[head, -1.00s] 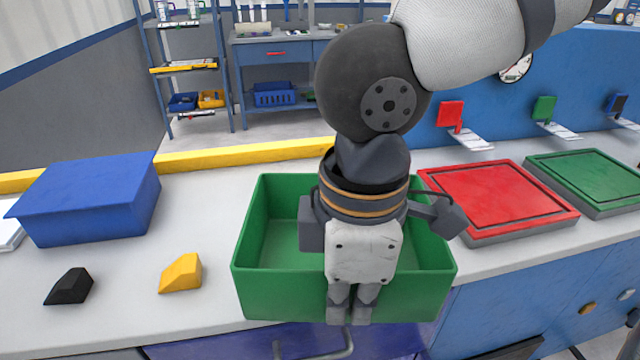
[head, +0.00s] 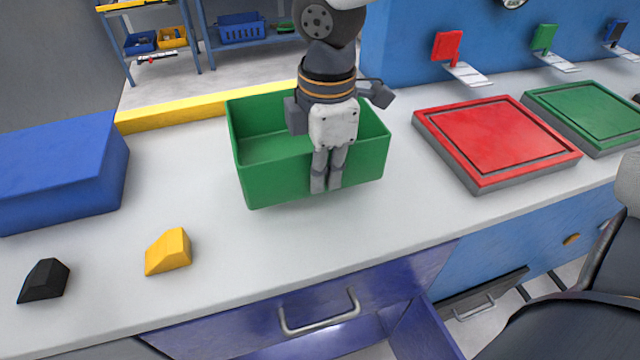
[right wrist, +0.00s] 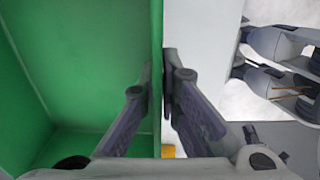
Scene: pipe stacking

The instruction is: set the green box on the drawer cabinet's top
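The green box (head: 268,184) is open-topped and empty as far as I see. In the head view it is over the middle of the drawer cabinet's pale top (head: 215,235), behind the front edge. I cannot tell whether its bottom touches the top. My right gripper (head: 327,172) points down at the box's front wall. In the right wrist view the box (right wrist: 75,60) fills the left, and the gripper's fingers (right wrist: 160,85) close together at its wall, shut on it. The fingertips partly hide the wall. My left gripper is out of view.
A blue box (head: 55,175) stands left, with a black block (head: 44,281) and a yellow block (head: 168,252) before it. Red (head: 495,140) and green (head: 590,115) trays lie right. Below is a drawer front with a handle (head: 320,318). Counter around the green box is clear.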

